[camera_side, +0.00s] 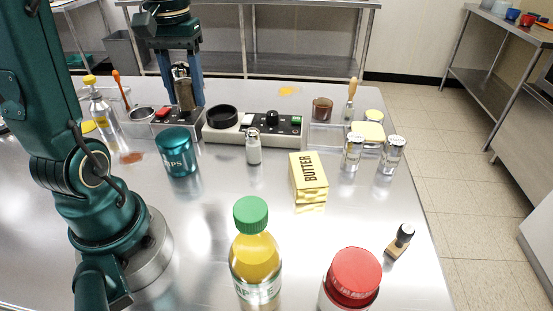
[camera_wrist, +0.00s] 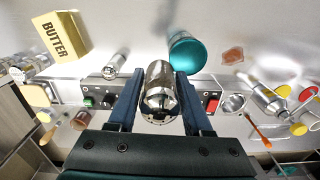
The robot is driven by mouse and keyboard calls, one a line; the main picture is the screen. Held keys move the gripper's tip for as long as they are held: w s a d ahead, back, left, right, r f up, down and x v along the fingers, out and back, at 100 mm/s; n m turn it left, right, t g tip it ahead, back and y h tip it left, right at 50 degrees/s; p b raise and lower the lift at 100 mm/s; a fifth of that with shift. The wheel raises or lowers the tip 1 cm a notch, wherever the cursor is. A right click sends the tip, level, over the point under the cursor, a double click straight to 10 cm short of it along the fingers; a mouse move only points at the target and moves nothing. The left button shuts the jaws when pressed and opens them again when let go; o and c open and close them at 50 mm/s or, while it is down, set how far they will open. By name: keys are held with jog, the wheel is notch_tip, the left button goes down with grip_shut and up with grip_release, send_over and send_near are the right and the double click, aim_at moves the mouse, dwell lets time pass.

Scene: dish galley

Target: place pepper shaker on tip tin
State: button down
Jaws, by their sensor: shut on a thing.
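The pepper shaker (camera_side: 184,91), dark-bodied with a shiny metal top, is between the fingers of my gripper (camera_side: 187,98). It is held roughly upright, above the counter near the control panel. In the wrist view the metal top of the pepper shaker (camera_wrist: 160,92) faces the camera, with a finger of my gripper (camera_wrist: 160,78) on each side. The tip tin (camera_side: 178,153) is a teal can with white lettering, standing on the steel counter in front of the held shaker. The tip tin (camera_wrist: 187,53) is up and right of the shaker in the wrist view, apart from it.
A pale shaker (camera_side: 253,150) stands right of the tin, and a butter box (camera_side: 308,178) farther right. A control panel (camera_side: 228,133) with a black ring and knobs lies behind. A juice bottle (camera_side: 254,258) and red-lidded jar (camera_side: 352,278) stand in front. Counter between them is clear.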

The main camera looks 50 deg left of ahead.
aim_at(173, 135)
jog(key=s+a+r+n, duration=0.1)
jog(key=s+a+n, duration=0.2)
jog(key=a, duration=0.1)
jog(key=shift+s+a+f, duration=0.1)
jog(key=shift+f, duration=1.9)
jog(key=shift+s+f, duration=0.1)
jog(key=shift+f, duration=1.85)
jog(key=shift+f, duration=0.15)
jog(key=shift+c, duration=1.6)
grip_release()
